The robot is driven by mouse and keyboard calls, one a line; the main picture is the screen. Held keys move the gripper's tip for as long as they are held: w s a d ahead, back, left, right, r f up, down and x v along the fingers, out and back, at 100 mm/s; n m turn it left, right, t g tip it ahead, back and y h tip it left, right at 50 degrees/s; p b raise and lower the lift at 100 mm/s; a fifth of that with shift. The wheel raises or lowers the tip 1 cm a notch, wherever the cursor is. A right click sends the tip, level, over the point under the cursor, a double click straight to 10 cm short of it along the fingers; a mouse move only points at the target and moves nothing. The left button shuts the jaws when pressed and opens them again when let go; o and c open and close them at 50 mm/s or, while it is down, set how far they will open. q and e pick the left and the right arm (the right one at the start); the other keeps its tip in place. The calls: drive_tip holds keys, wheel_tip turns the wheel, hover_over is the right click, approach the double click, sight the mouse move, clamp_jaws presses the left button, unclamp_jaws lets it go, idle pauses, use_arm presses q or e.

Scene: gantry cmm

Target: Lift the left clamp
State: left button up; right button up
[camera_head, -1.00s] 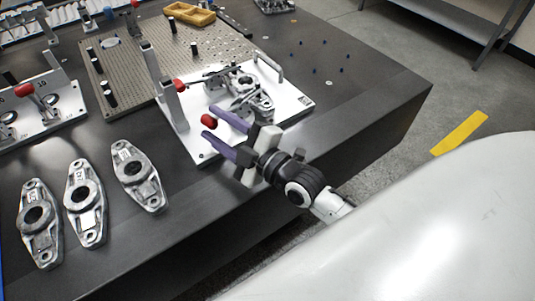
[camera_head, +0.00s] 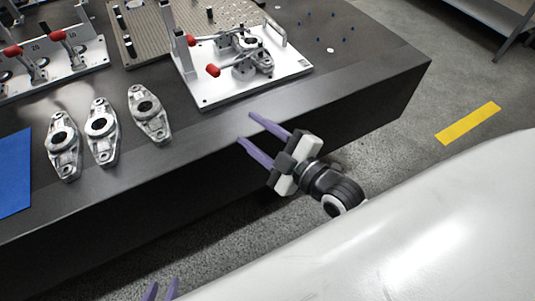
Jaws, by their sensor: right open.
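A white fixture plate (camera_head: 215,95) lies near the table's front edge with a cast part (camera_head: 245,45) on it. It carries two toggle clamps with red handles: one handle (camera_head: 191,40) at the upper left, the other (camera_head: 213,70) nearer the front edge. The clamp arms reach toward the part; their exact contact is too small to tell. My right gripper (camera_head: 246,128) is open and empty, in front of the plate and apart from it. My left gripper (camera_head: 161,291) shows only two separated purple fingertips at the bottom edge, away from the table, with nothing visible between them.
Three loose cast parts, the nearest to the plate being a grey one (camera_head: 150,115), lie at left on the dark table (camera_head: 360,80). A blue mat (camera_head: 14,170) lies at far left. Another fixture (camera_head: 80,60) with red handles stands behind. The table's right end is mostly clear.

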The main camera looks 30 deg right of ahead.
drive_tip(key=shift+s+a+f+m+g, duration=0.1)
drive_tip(key=shift+s+f+m+g, duration=0.45)
drive_tip(key=shift+s+f, duration=0.7)
drive_tip(key=shift+m, duration=0.25)
